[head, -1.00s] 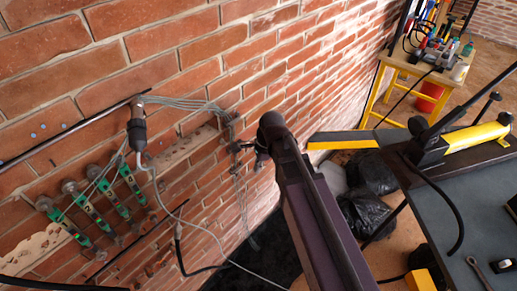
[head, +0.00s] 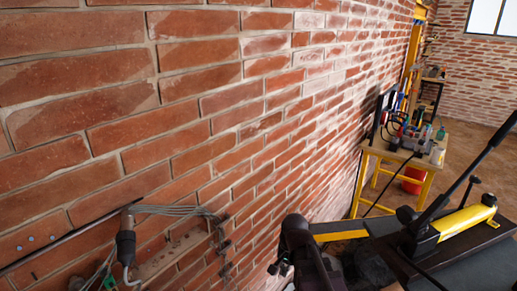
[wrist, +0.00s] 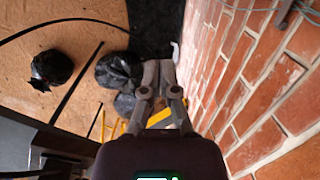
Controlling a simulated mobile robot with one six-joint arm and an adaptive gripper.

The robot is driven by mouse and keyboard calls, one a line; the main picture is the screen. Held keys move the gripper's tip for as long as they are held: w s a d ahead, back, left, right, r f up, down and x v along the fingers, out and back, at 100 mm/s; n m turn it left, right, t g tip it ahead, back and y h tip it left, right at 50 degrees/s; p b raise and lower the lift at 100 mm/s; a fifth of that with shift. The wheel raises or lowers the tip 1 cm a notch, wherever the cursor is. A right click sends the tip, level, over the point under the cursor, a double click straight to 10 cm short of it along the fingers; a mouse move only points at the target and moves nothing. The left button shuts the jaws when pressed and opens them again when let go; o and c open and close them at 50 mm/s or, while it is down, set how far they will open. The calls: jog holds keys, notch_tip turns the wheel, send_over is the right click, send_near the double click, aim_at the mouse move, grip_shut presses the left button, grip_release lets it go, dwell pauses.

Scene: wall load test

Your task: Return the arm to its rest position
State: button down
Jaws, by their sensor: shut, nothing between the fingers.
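My gripper (wrist: 160,85) shows in the wrist view with its two grey fingers together and nothing between them. It points down past the brick wall (wrist: 265,85), which runs along the right of that view, and I see no contact with the wall. In the head view my dark arm stands at the bottom centre, in front of the brick wall (head: 190,110). Only a small dark part near the arm's end shows there, so the fingers cannot be made out.
Black bags (wrist: 118,70) lie on the brown floor (wrist: 60,20) below. A yellow-legged table (head: 428,160) with tools is farther back.

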jog(key=s+d+r+n+h+p, duration=0.1)
jog(key=s+d+r+n, duration=0.1)
jog(key=d+n, duration=0.4)
jog(key=s+d, duration=0.1)
jog(key=d, duration=0.2)
jog(key=shift+p, duration=0.35)
jog(key=shift+s, duration=0.15)
